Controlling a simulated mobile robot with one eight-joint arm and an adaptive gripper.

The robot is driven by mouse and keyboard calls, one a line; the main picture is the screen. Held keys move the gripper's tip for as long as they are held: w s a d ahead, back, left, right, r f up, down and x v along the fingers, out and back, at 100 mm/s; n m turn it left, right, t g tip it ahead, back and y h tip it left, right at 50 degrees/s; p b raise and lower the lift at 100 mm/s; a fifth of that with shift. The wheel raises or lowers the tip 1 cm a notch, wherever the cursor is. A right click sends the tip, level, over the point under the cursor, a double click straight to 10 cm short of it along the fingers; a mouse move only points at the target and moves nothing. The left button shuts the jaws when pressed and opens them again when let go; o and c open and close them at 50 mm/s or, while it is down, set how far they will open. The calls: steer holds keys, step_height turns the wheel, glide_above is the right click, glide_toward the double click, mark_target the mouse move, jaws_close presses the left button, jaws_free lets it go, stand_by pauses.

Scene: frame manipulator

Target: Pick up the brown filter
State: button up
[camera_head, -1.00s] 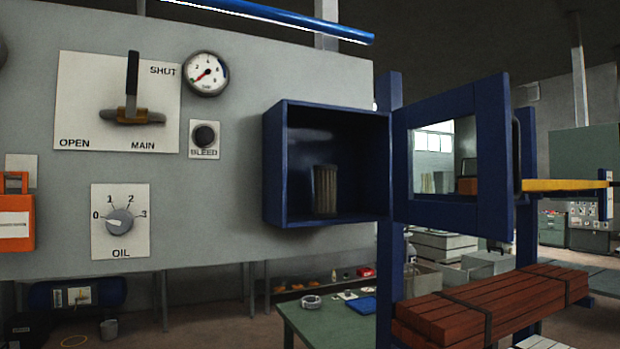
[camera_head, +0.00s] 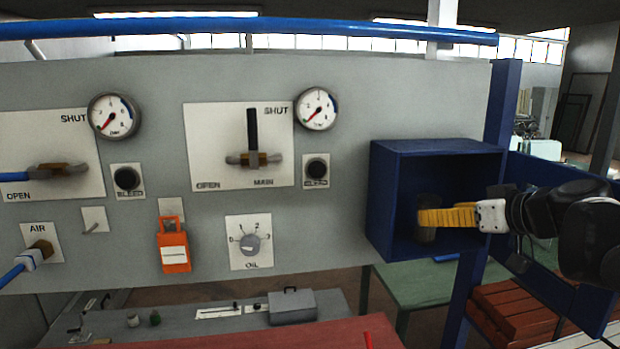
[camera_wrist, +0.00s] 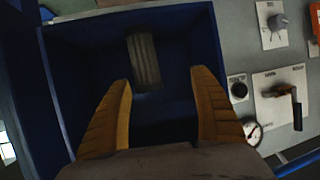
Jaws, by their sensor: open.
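The brown filter (camera_head: 427,206) is a ribbed cylinder standing inside the open blue box (camera_head: 436,148) on the grey panel. In the head view my gripper (camera_head: 430,217) reaches into the box from the right, and its yellow fingers cover part of the filter. In the wrist view the filter (camera_wrist: 144,60) lies ahead of my gripper (camera_wrist: 160,92), centred slightly left between the two spread yellow fingers. The fingers are apart and empty, and the filter shows beyond their tips. Contact between fingers and filter is not seen.
The box walls (camera_wrist: 57,85) close in around my fingers. The grey panel (camera_head: 340,225) carries gauges, a main valve handle (camera_head: 253,140), an oil knob (camera_head: 250,244) and an orange lockout piece (camera_head: 173,247). Reddish-brown bars (camera_head: 510,310) lie below right of the box.

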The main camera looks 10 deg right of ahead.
mark_target(438, 202)
steer(key=shift+w+d+r, duration=0.1)
steer(key=shift+d+r, duration=0.3)
steer(key=shift+r, duration=0.2)
steer(key=shift+w+d+r, duration=0.1)
steer(key=shift+d+r, duration=0.25)
steer(key=shift+r, duration=0.25)
steer(key=shift+w+d+r+p, duration=0.1)
steer(key=shift+w+d+p, duration=0.1)
steer(key=shift+p, duration=0.15)
steer(key=x, duration=0.2)
steer(key=p+x, duration=0.1)
steer(key=x, duration=0.4)
steer(key=shift+w+d+f+p, duration=0.2)
steer(key=shift+f+p, duration=0.05)
steer(key=shift+p, duration=0.05)
steer(key=shift+s, duration=0.15)
steer(key=shift+c, duration=1.3)
steer(key=c, duration=1.1)
